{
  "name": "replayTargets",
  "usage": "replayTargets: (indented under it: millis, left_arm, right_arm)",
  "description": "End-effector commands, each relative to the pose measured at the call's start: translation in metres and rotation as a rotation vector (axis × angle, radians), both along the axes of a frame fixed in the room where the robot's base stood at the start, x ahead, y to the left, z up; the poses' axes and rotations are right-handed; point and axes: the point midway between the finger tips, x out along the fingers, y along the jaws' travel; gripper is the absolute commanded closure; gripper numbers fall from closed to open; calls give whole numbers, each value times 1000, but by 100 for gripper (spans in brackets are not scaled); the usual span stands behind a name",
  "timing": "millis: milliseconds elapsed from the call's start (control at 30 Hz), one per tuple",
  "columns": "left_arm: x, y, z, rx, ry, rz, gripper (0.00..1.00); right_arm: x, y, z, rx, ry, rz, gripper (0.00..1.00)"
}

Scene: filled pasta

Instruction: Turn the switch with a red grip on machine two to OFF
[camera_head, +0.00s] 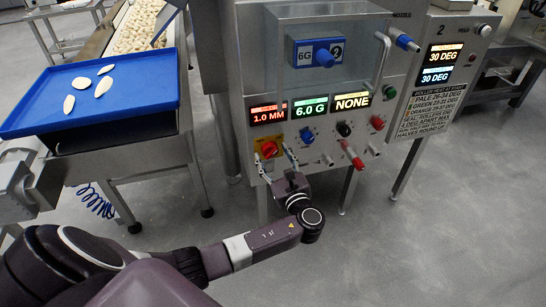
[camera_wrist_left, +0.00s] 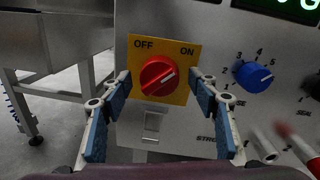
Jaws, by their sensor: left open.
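The switch with a red grip (camera_wrist_left: 158,76) sits on a yellow plate with OFF at upper left and ON at upper right. Its grip's pale line slants up to the right, toward ON. In the head view the switch (camera_head: 269,149) is at the lower left of the grey machine panel (camera_head: 325,106). My left gripper (camera_head: 274,160) is open in front of the panel, just below the switch in this view. In the left wrist view its blue-padded fingers (camera_wrist_left: 160,88) stand on either side of the red grip, apart from it. My right gripper is not in view.
Right of the switch are a blue dial (camera_wrist_left: 253,76) and a red-handled lever (camera_head: 352,154). A second panel marked 2 (camera_head: 438,62) stands at right. A blue tray (camera_head: 40,110) with pale pieces is at left. The floor at lower right is clear.

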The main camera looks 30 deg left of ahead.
Motion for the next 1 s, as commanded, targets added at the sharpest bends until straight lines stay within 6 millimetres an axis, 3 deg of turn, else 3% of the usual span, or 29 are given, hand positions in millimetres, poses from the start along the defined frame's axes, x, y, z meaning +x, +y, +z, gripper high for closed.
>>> replayTargets:
  millis: [233,600,1000]
  left_arm:
    - [0,1,0,-1,1,0,47]
    - [0,0,0,-1,1,0,87]
    - [0,0,0,-55,-64,0,87]
  right_arm:
    - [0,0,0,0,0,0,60]
    - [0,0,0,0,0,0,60]
    - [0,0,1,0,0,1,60]
